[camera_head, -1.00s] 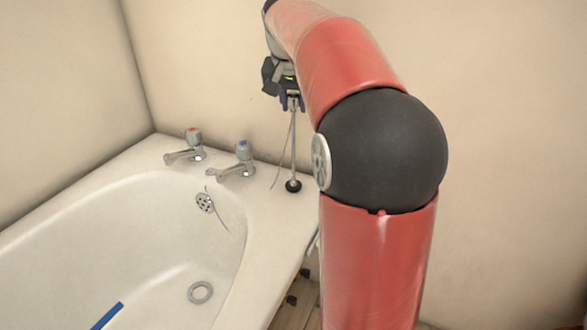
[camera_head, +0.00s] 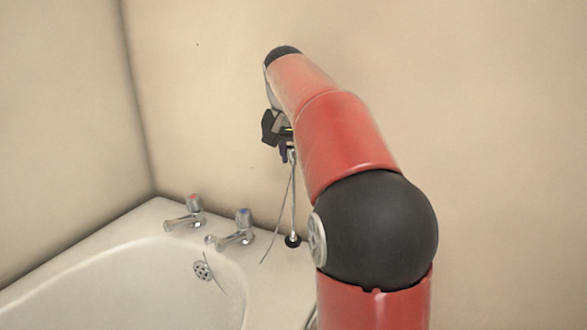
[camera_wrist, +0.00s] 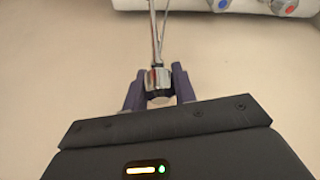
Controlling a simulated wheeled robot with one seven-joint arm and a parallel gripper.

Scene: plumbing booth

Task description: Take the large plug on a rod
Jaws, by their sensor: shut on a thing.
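The large plug is a black disc (camera_head: 293,240) at the bottom of a thin metal rod (camera_head: 293,200) in the head view. It hangs over or close to the corner of the bath rim, right of the blue tap; I cannot tell if it touches. A thin chain hangs beside the rod. My gripper (camera_head: 288,155) is above the plug, near the wall. In the wrist view my gripper (camera_wrist: 158,84) has its purple fingers shut on the silver top end (camera_wrist: 157,78) of the rod. The black plug is out of the wrist view.
A white bath (camera_head: 130,262) fills the lower left of the head view. A red-marked tap (camera_head: 192,210) and a blue-marked tap (camera_head: 240,228) stand on its rim, left of the plug. The beige wall (camera_head: 210,110) is close behind my gripper.

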